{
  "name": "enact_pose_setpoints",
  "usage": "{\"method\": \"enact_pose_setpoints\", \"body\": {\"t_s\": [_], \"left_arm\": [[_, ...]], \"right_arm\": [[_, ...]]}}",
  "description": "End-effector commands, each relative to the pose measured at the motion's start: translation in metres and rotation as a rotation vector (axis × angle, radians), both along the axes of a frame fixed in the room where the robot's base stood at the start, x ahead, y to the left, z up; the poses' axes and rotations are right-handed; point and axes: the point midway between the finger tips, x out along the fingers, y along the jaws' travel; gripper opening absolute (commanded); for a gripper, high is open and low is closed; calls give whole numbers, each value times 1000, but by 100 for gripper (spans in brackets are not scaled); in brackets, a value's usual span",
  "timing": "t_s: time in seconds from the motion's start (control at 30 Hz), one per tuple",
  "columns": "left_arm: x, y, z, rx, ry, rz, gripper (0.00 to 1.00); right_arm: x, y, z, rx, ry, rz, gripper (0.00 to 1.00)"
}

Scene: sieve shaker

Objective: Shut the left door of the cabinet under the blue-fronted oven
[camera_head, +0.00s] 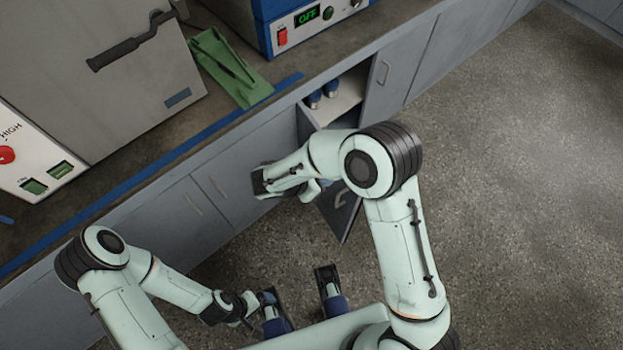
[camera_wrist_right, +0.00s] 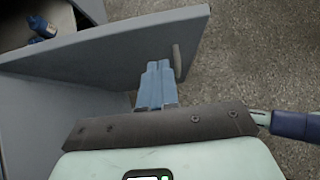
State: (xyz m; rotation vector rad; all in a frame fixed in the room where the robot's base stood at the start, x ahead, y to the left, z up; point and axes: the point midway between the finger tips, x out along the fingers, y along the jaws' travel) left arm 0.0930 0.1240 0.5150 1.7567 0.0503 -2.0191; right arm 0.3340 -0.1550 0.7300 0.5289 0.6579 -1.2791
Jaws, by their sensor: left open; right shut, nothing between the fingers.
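The left door (camera_head: 349,218) of the grey cabinet under the blue-fronted oven (camera_head: 262,14) stands open, swung out over the floor. In the right wrist view the door (camera_wrist_right: 120,48) spans the upper middle, with its handle (camera_wrist_right: 178,60) right of my fingertips. My right gripper (camera_wrist_right: 155,68) is shut and empty, at the door's handle-side face; I cannot tell whether it touches. In the head view my right forearm partly hides the door and cabinet opening. My left gripper (camera_head: 299,291) is open and empty, low in front of the cabinets.
The right door (camera_head: 391,80) is shut. A green tool (camera_head: 230,68) lies on the counter beside the oven. Other shut cabinet doors (camera_head: 205,198) are to the left. The floor (camera_head: 500,180) at right is clear.

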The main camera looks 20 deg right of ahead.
Motion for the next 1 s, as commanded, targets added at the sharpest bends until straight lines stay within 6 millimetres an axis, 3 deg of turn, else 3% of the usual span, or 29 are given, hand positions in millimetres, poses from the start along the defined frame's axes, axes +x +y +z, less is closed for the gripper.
{"method": "enact_pose_setpoints", "body": {"t_s": [0.03, 0.3, 1.0], "left_arm": [[0, 0, -1, 0, -1, 0, 94], [0, 0, 0, 0, 0, 0, 94], [0, 0, -1, 0, 0, 0, 94]], "right_arm": [[0, -8, -9, -1, 3, -4, 0], [8, -40, -6, 1, 0, -2, 0], [14, -53, -6, 1, -1, 21, 0]]}}
